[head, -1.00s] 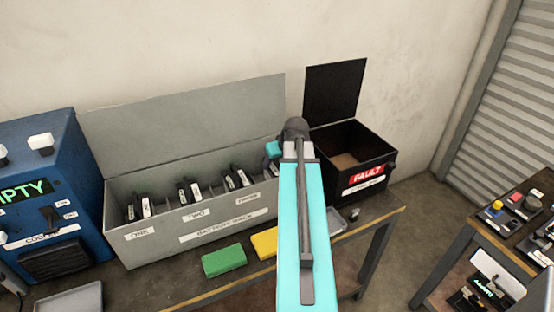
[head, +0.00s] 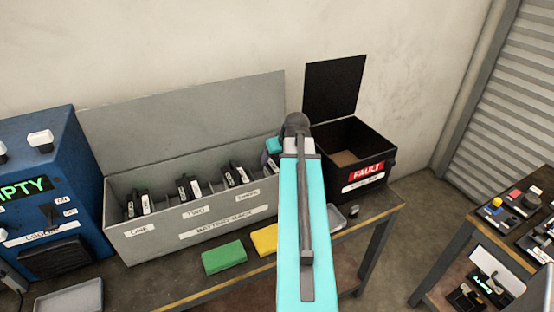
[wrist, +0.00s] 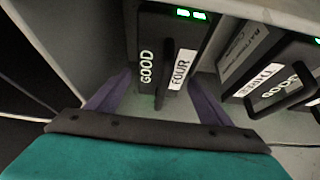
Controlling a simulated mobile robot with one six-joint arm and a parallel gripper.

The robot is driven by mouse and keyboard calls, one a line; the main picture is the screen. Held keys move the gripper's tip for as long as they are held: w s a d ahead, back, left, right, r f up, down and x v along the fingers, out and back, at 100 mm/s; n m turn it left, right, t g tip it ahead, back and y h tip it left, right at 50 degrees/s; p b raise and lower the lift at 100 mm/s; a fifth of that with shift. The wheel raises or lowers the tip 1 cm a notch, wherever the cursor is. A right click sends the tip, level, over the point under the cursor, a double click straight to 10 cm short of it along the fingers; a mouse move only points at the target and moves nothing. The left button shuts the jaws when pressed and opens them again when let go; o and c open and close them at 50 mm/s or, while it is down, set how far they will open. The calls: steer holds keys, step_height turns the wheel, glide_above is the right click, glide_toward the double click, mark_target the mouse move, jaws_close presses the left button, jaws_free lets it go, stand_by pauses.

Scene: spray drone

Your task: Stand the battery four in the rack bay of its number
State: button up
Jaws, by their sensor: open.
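Battery four (wrist: 172,50), a dark block with GOOD and FOUR labels and green lights, stands in the right-end bay of the grey battery rack (head: 150,243). In the wrist view the rack's pale inner surfaces are around it. My gripper (wrist: 158,100) is open, with one purple finger on each side of the battery's lower part in the picture. I cannot tell whether the fingers touch it. In the head view my teal arm hides most of that bay and the fingers.
Battery three (wrist: 285,75) stands to the right in the wrist view. Other batteries (head: 137,204) fill bays one and two. The black fault box (head: 375,160) is right of the rack. Green (head: 223,257) and yellow (head: 264,240) blocks lie in front.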

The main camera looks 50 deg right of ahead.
steer(key=shift+b+v, duration=0.9)
steer(key=shift+v, duration=4.8)
steer(key=shift+s, duration=0.1)
